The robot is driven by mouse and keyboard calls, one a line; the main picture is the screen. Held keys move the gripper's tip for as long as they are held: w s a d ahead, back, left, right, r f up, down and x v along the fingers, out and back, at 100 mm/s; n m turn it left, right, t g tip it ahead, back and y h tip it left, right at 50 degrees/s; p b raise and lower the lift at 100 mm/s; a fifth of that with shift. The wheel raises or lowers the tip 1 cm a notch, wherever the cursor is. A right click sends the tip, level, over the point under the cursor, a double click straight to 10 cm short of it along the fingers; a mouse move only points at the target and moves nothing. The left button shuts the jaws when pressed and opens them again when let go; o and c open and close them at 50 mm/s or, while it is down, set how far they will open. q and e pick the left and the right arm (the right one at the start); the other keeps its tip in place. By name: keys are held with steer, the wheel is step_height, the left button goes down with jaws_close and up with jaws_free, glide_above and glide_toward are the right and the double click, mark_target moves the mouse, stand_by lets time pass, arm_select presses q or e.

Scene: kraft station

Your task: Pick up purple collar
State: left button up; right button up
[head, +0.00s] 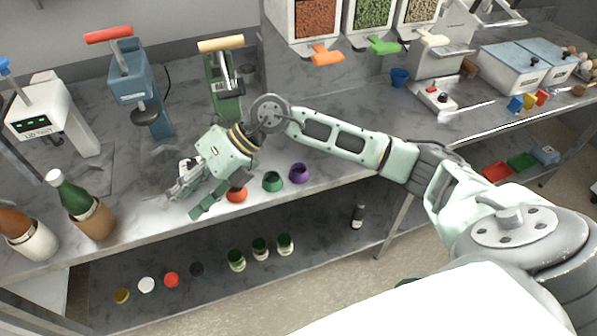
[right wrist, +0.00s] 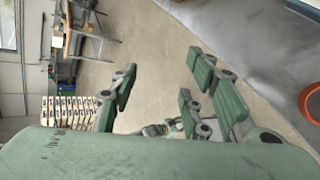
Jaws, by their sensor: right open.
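The purple collar (head: 299,173) is a short dark ring standing on the grey marble counter near its front edge. It is the rightmost of three rings in a row, with a green collar (head: 272,181) and an orange-red collar (head: 237,194) to its left. My right gripper (head: 186,196) is open and empty, left of the collars and above the counter's front edge, apart from the purple one. In the right wrist view its open fingers (right wrist: 165,95) show nothing between them, and part of the orange-red collar (right wrist: 311,101) shows at the right edge. My left gripper is in neither view.
Two bottles (head: 77,204) stand at the counter's left end. Presses (head: 140,90) stand behind the gripper, and dispensers (head: 318,20) stand at the back. A lower shelf (head: 200,255) holds several lids and jars.

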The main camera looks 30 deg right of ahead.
steer(key=w+d+f+h, duration=0.1)
steer(key=d+f+h, duration=0.15)
steer(key=d, duration=0.45)
steer(key=w+d+f+h, duration=0.1)
steer(key=w+d+h, duration=0.1)
steer(key=d+h, duration=0.35)
steer(key=m+g+h, duration=0.1)
steer(key=m+h, duration=0.1)
steer(key=h, duration=0.1)
glide_above(296, 166)
steer(key=s+a, duration=0.2)
steer(key=f+p, duration=0.2)
steer(key=f, duration=0.1)
steer(key=f+p, duration=0.1)
steer(key=f, duration=0.1)
steer(key=shift+d+f, duration=0.25)
steer(key=shift+d, duration=0.05)
steer(key=shift+f, duration=0.5)
steer(key=c, duration=0.6)
